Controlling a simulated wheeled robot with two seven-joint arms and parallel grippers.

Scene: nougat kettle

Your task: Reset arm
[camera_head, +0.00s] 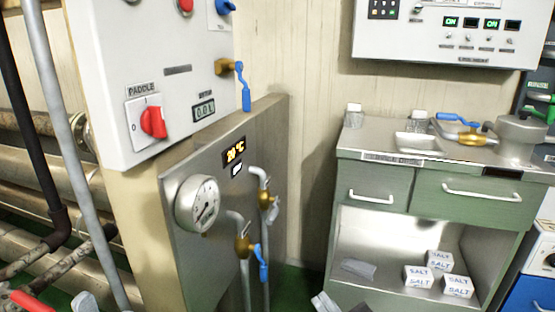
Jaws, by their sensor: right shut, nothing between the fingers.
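My right gripper (325,301) shows only as grey finger tips at the bottom edge, in front of the green cabinet's lower left corner. It is shut and holds nothing. Most of it and its arm are below the frame. I cannot make out my left gripper.
A control box with a red paddle knob (153,121) and a steel panel with a round gauge (197,203) and blue-handled valves (262,262) stand at left. A green cabinet (468,199) with salt boxes (458,286) on its shelf stands at right. Pipes (62,165) run along the far left.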

